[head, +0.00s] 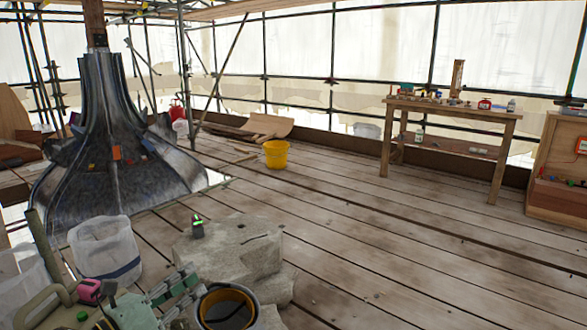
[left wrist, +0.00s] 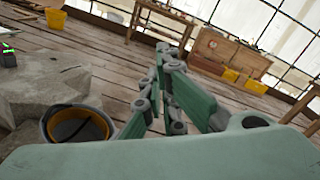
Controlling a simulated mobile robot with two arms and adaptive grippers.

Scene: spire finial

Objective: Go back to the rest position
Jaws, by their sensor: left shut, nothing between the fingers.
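My left gripper (head: 178,285) comes in at the bottom left of the head view, beside a pale stone block. Its green and grey fingers also fill the middle of the left wrist view (left wrist: 162,82), shut with nothing between them. My right gripper is in neither view. The task names no object.
The pale stone block (head: 235,250) carries a small dark device with green lights (head: 197,229). A dark bucket with an orange inside (head: 226,310) stands close to my gripper. A translucent tub (head: 105,250) is to the left. A workbench (head: 455,108) and a yellow bucket (head: 275,154) stand farther back.

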